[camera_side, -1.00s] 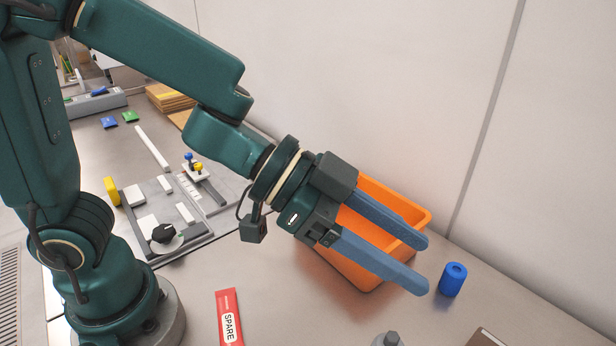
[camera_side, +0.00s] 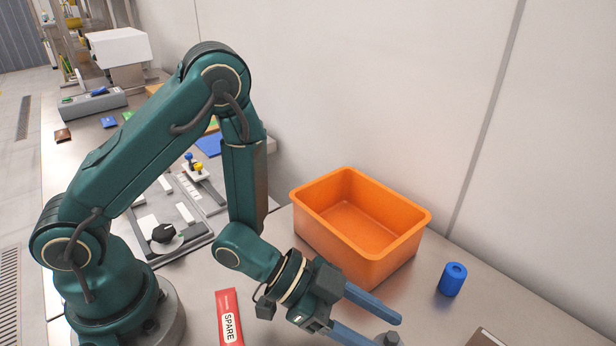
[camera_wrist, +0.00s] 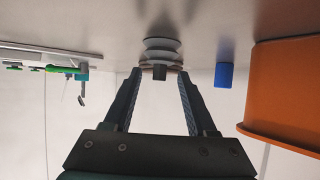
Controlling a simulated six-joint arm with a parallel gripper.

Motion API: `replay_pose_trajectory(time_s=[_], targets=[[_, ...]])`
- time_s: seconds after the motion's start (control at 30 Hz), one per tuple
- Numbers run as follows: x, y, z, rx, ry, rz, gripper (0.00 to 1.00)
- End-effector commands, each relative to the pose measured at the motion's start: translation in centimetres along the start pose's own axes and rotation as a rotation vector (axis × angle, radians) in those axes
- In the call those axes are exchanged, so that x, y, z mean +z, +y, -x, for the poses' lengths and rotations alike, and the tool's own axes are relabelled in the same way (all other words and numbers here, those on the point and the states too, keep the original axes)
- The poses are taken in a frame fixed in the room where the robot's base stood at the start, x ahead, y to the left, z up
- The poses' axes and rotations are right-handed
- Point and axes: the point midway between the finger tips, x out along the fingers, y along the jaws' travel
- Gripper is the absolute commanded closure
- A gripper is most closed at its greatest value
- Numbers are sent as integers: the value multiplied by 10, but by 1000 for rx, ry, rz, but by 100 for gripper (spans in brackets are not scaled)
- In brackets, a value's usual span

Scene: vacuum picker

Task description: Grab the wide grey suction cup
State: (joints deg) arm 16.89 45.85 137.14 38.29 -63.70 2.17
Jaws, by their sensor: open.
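The wide grey suction cup (camera_wrist: 162,50) stands on the bench, with pale stacked rims and a darker stub; its top also shows at the bottom edge of the side view (camera_side: 390,338). The rest of it is cut off there. My gripper (camera_wrist: 160,74) is open, with its two blue fingers pointing at the cup. In the wrist view the stub lies between the fingertips and the wide rims lie just beyond them. The fingers look apart from the cup. In the side view my gripper (camera_side: 382,331) is low over the bench, with one finger partly out of frame.
An orange bin (camera_side: 395,246) stands behind my gripper, near the wall. A blue cylinder (camera_side: 452,280) stands right of the bin. A red box marked SPARE (camera_side: 229,312) lies left of my gripper. A brown-edged item (camera_side: 486,338) is at the bottom right.

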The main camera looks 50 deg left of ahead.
Motion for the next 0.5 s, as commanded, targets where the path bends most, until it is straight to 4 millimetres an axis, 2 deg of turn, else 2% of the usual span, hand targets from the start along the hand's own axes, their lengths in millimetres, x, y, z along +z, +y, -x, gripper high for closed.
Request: replay_pose_trajectory(time_s=[0.5], targets=[[1, 1, -47, 3, -1, -2, 43]])
